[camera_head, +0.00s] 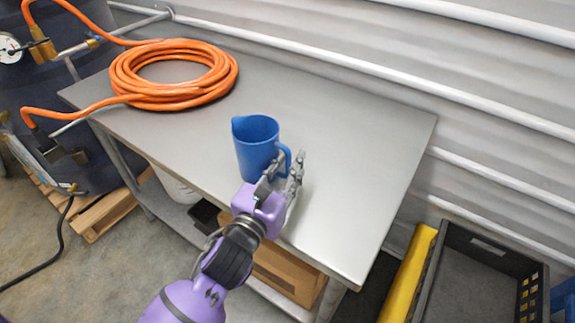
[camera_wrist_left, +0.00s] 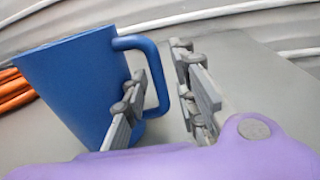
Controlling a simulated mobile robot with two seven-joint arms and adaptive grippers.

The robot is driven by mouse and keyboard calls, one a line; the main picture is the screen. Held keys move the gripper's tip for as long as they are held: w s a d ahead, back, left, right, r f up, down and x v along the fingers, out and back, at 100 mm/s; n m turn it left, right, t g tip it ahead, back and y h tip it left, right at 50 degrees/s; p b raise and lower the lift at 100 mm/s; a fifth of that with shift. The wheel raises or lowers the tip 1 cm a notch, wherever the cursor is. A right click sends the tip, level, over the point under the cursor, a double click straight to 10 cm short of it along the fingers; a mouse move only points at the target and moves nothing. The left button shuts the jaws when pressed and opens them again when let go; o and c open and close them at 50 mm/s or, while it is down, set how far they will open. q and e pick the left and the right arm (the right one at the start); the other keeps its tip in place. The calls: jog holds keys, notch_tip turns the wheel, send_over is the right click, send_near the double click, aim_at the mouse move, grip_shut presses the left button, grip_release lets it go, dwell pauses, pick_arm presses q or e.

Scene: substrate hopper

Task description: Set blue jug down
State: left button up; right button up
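The blue jug (camera_head: 255,150) stands upright on the grey metal table (camera_head: 345,140), near its front edge, with its handle toward the right. My left gripper (camera_head: 288,166) is at the handle side of the jug. In the left wrist view, the jug (camera_wrist_left: 72,88) fills the left side. The left gripper (camera_wrist_left: 166,92) shows its fingers spread apart, one by the handle's opening and one to the right of the handle, with a visible gap to the handle. The jug's base is partly hidden by the gripper. My right gripper is not in view.
A coiled orange hose (camera_head: 172,98) lies on the table's left part, running to a dark tank (camera_head: 60,95) with a gauge. A black crate (camera_head: 480,275) and a yellow object (camera_head: 408,275) are at the lower right. The table right of the jug is clear.

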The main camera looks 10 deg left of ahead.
pick_arm(q)
jog(key=shift+r, duration=0.25)
jog(key=b+v, duration=0.1)
jog(key=v, duration=1)
jog(key=shift+s+a+f, duration=0.15)
jog(key=shift+s+f, duration=0.05)
jog(key=shift+s, duration=0.05)
jog(key=shift+s+r, duration=0.1)
jog(key=shift+s, duration=0.15)
